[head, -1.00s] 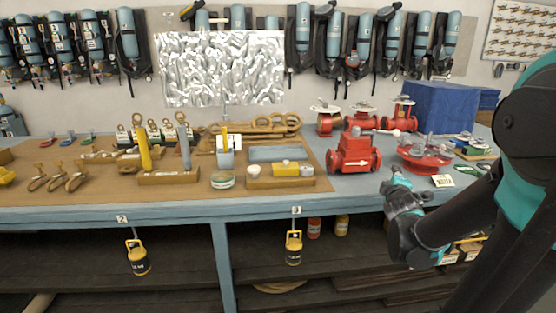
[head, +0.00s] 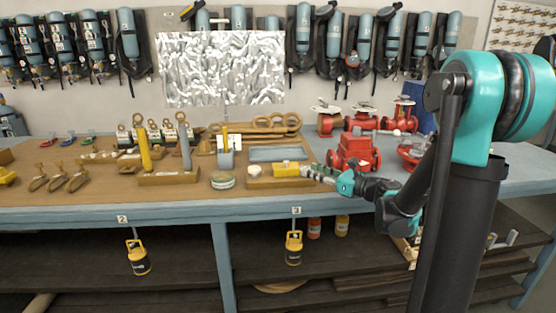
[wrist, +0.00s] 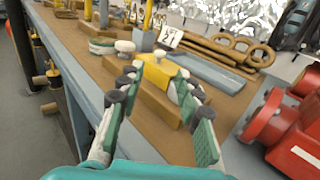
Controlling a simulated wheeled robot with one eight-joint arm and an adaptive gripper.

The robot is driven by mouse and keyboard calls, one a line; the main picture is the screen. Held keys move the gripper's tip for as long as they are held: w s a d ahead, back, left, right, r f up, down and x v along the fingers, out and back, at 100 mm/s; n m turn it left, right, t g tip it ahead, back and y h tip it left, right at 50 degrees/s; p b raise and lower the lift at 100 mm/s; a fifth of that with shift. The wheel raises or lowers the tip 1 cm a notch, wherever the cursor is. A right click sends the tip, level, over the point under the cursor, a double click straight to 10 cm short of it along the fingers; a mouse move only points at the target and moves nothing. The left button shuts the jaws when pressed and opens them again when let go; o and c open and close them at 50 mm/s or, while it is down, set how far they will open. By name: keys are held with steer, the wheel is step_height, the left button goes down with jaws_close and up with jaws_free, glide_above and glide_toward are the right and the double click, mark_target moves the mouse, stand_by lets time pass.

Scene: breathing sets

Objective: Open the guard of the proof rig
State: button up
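A wooden base (head: 268,183) near the bench's front edge carries a yellow block (head: 286,168) and a white round knob (head: 254,169); I take this for the proof rig, but no label confirms it. In the wrist view the yellow block (wrist: 157,76) has a pale knob (wrist: 160,55) on top. My gripper (wrist: 155,80) is open, its fingertips near the block's two sides; contact cannot be told. In the head view my gripper (head: 313,173) reaches the block from the right. A blue-grey panel (head: 277,153) lies behind; I cannot tell whether it is the guard.
Red valves (head: 352,153) stand right of my gripper. A round tin (head: 222,180) and a grey upright block with a numbered card (head: 229,143) are to the left. Chain links (head: 262,124) lie behind. Yellow lanterns (head: 293,248) hang below the bench edge.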

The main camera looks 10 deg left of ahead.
mark_target(278, 164)
steer(key=x, duration=1.5)
steer(key=shift+w+a, duration=0.2)
steer(key=shift+a, duration=0.15)
jaws_close()
